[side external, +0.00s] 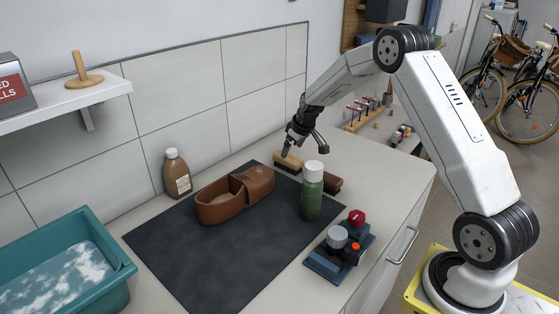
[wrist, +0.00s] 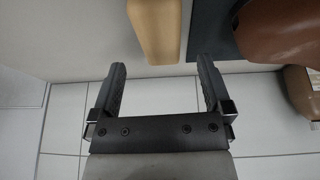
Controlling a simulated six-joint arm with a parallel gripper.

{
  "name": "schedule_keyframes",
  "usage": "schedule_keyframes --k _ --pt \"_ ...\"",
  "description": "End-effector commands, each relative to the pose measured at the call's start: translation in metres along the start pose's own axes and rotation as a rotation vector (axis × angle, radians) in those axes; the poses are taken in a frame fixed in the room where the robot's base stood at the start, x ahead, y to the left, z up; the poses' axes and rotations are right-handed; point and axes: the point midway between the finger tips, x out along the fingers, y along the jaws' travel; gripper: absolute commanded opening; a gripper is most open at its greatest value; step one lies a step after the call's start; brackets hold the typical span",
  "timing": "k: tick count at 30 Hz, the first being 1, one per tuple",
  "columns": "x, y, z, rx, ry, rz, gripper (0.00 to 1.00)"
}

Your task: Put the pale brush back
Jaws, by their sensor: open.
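The pale brush (side external: 288,162) is a light tan block lying at the far edge of the dark mat in the side view. In the wrist view the pale brush (wrist: 155,30) lies just beyond the fingertips, roughly in line with the gap between them. My gripper (side external: 305,151) is open and empty, tilted close above the pale brush. Its two fingers stand apart in the wrist view (wrist: 160,72), with nothing between them.
A darker brown brush (side external: 326,182) lies close to the pale one. A green bottle with a white cap (side external: 312,190) stands nearby on the mat (side external: 185,260). A brown bottle (side external: 177,173) stands by the tiled wall. A blue device (side external: 340,252) sits near the front edge.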

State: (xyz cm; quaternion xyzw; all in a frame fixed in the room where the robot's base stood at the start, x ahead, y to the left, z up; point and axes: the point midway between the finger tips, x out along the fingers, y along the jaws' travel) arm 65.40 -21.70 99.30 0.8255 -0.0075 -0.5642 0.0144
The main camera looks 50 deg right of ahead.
Motion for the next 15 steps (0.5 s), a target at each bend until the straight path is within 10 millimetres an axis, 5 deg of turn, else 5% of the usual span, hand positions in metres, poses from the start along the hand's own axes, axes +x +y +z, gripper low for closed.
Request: schedule_keyframes --k 15 --pt "-0.056 0.000 0.000 0.000 0.000 0.000 1.00"
